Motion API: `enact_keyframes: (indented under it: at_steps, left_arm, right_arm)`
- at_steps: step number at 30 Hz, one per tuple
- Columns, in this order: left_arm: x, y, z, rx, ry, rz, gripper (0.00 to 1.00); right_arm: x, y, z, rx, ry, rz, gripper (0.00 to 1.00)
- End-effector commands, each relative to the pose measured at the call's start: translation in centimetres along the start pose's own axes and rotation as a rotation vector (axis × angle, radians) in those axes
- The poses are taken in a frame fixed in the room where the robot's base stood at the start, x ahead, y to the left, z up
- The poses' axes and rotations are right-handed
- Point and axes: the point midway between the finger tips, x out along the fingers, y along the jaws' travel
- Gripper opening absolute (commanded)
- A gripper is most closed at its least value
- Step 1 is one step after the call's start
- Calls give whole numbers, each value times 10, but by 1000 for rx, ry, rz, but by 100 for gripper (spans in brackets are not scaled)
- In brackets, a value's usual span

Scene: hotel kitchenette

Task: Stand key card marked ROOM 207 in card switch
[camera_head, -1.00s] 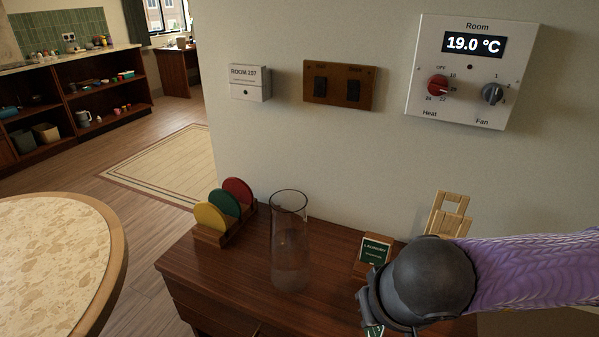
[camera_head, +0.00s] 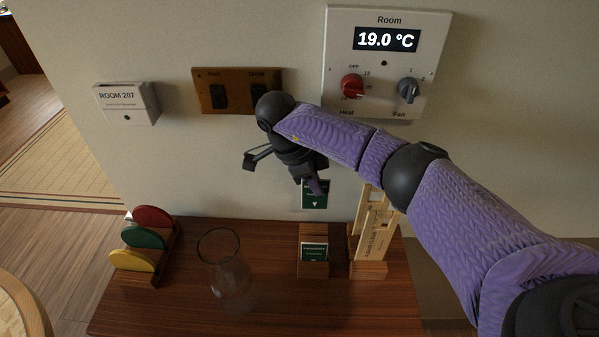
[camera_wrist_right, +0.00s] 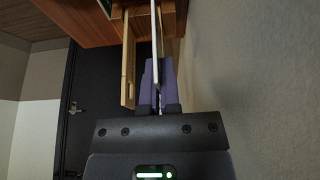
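The card switch (camera_head: 127,105) is a white wall box lettered ROOM 207, at the left of the wooden switch plate in the head view. My right gripper (camera_head: 316,186) points down above the desk, to the right of and below the card switch. It is shut on a dark green card (camera_head: 315,198), held up off the desk near the wall; its lettering is too small to read. In the right wrist view the purple fingers (camera_wrist_right: 159,88) are close together around the card (camera_wrist_right: 157,38), seen nearly edge-on. My left gripper is not in view.
On the desk (camera_head: 270,310) stand a disc rack (camera_head: 162,258), a clear glass vase (camera_head: 228,272), a wooden holder with a green card (camera_head: 314,252) and a tall light-wood frame (camera_head: 372,235). The wall carries the switch plate (camera_head: 205,93) and thermostat panel (camera_head: 440,70).

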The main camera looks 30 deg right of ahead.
Motion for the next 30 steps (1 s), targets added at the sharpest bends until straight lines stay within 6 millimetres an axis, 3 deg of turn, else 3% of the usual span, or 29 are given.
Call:
enact_keyframes:
  at_steps: [8,30]
  left_arm:
    - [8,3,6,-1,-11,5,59]
    - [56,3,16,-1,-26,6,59]
  right_arm:
    - [12,1,3,29,0,11,0]
    - [69,1,27,23,-1,9,0]
